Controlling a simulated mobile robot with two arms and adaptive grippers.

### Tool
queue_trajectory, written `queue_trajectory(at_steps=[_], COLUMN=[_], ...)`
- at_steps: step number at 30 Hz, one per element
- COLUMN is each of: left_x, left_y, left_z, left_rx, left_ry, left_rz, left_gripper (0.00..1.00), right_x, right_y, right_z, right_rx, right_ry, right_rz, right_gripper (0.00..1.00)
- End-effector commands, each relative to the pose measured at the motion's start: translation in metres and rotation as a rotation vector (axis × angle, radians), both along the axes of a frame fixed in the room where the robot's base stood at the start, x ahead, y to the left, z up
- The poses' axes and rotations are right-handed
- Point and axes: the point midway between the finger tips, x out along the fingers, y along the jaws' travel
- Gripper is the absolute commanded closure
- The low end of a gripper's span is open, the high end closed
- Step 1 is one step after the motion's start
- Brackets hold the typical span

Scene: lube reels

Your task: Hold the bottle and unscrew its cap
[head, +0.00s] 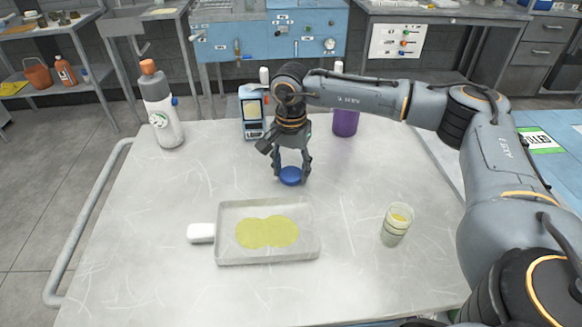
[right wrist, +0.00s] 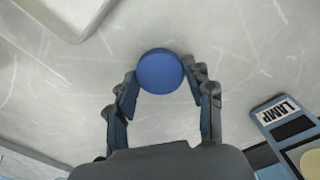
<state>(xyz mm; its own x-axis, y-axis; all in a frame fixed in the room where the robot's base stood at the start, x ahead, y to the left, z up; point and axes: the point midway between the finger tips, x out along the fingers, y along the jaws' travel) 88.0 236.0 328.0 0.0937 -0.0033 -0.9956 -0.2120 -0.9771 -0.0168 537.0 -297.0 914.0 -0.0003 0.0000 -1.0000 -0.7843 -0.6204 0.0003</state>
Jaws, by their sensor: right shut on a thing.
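My right gripper (head: 291,170) points down over the middle of the table, shut on a round blue cap (head: 290,176). In the right wrist view the cap (right wrist: 160,72) sits between the fingertips, with bare tabletop around it. I cannot tell whether it touches the table. A white bottle (head: 163,118) with an orange cap (head: 148,67) stands upright at the back left, apart from the gripper. A purple bottle (head: 346,121) stands behind my right arm, which hides its upper part. My left gripper is not in view.
A shallow tray (head: 223,252) with yellow-green liquid lies in front of the gripper. A small cup (head: 396,225) stands to the right. A blue device (head: 252,115) labelled LAMP in the right wrist view (right wrist: 289,109) stands behind.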

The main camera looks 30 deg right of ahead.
Motion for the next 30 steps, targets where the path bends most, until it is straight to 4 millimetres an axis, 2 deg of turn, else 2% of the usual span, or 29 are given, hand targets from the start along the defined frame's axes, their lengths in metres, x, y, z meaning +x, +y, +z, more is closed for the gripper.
queue_trajectory(at_steps=[3, 4, 7, 16, 20, 23, 30], left_x=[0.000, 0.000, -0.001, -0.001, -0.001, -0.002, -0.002], left_y=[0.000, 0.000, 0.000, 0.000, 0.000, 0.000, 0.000], left_z=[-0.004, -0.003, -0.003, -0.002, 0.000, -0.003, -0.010], left_rx=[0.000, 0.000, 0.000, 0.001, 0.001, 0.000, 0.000], left_ry=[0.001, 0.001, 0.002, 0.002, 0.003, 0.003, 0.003], left_rz=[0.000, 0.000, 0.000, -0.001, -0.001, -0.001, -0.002], left_gripper=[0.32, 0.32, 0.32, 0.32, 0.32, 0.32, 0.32], right_x=[0.000, 0.000, 0.000, 0.000, 0.000, 0.001, 0.001], right_y=[0.000, 0.000, 0.000, 0.000, 0.000, 0.000, 0.000], right_z=[-0.004, -0.004, -0.003, -0.002, 0.004, 0.018, 0.070], right_rx=[0.000, 0.000, 0.000, 0.000, 0.000, 0.000, 0.001], right_ry=[0.000, 0.000, 0.000, 0.000, -0.001, -0.004, -0.004], right_rz=[0.000, 0.000, 0.000, 0.000, 0.000, 0.000, 0.001], right_gripper=[0.86, 0.46, 0.25, 0.24, 0.24, 0.24, 0.24])
